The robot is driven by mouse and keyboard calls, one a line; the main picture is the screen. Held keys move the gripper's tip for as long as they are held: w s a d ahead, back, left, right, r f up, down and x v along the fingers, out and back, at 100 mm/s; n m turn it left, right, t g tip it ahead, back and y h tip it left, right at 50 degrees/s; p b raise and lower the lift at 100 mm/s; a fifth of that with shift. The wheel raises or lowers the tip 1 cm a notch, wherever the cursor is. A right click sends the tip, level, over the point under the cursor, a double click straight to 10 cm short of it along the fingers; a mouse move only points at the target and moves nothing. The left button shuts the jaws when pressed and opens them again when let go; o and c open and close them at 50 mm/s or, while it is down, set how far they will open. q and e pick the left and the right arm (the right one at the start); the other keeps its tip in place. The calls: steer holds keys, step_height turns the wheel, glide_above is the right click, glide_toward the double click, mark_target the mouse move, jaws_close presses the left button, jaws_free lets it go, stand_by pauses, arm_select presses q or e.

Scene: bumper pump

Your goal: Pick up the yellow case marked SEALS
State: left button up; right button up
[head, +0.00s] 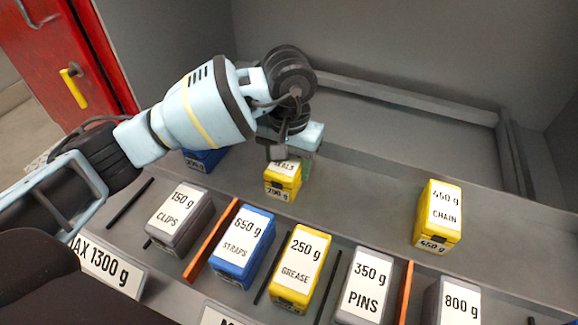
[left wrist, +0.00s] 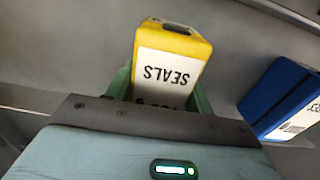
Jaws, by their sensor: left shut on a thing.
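The yellow SEALS case (head: 283,183) stands on the grey shelf, behind the front row, partly hidden by my left gripper in the head view. In the left wrist view the SEALS case (left wrist: 172,62) sits between the green fingers, its white label upside down. My left gripper (head: 291,160) reaches down over the case from above and is shut on it. I cannot tell whether the case is clear of the shelf. My right gripper does not show.
A blue case (head: 204,160) stands just left of the SEALS case; a yellow CHAIN case (head: 437,216) stands to the right. In front is a row with CLIPS (head: 180,217), STRAPS (head: 243,246), GREASE (head: 297,269) and PINS (head: 363,287), split by orange dividers (head: 213,240).

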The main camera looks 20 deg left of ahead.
arm_select(q)
steer(key=shift+r, duration=0.15)
step_height(320, 180, up, 10)
steer(key=shift+f, duration=0.1)
stand_by(0.3)
